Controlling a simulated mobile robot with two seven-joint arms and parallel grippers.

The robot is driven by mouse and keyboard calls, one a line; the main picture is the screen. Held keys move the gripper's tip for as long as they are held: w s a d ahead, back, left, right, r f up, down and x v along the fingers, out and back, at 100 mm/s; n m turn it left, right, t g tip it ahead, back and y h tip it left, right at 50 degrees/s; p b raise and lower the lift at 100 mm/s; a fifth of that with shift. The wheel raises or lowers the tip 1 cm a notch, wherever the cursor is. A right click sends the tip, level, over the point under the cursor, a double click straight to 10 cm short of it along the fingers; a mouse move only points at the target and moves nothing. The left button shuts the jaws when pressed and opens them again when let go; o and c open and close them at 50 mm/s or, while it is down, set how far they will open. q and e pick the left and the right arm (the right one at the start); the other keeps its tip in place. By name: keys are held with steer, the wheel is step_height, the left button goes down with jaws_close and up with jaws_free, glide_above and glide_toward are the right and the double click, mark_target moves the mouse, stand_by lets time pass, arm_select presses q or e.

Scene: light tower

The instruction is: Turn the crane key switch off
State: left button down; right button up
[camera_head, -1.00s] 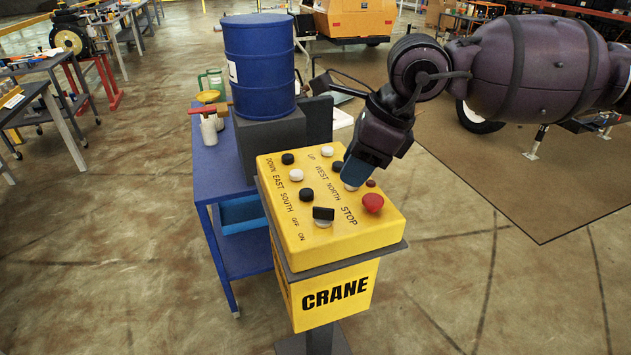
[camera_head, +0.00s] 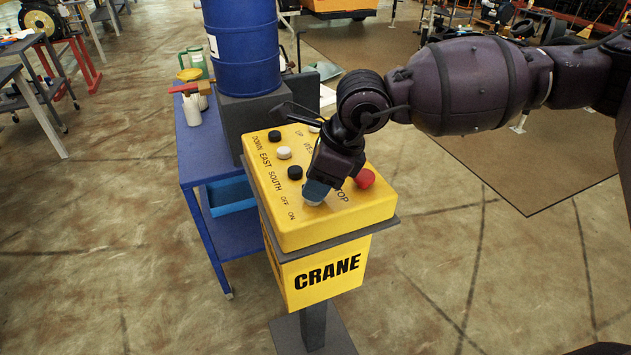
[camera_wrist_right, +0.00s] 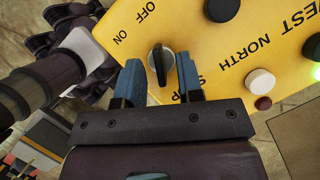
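The crane key switch (camera_wrist_right: 160,64) is a black flat handle on a pale round base, on the yellow crane control box (camera_head: 375,210). In the wrist view it lies near the "OFF" and "ON" labels. My right gripper (camera_wrist_right: 161,72) is open, with its two blue fingertips on either side of the switch and a visible gap around the handle. In the head view the right gripper (camera_head: 315,192) points down over the switch and hides its handle; only some of the pale base shows. My left gripper is in neither view.
A red stop button (camera_head: 364,178) sits close beside the right gripper. Black and white buttons, such as a black one (camera_head: 295,172), share the panel. A blue cart (camera_head: 190,160) with a blue barrel (camera_head: 241,45) stands behind the box.

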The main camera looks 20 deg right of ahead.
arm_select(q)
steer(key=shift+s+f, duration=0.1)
arm_select(e)
steer(key=shift+f, duration=0.15)
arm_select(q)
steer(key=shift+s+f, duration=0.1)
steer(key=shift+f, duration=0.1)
arm_select(e)
jaws_close()
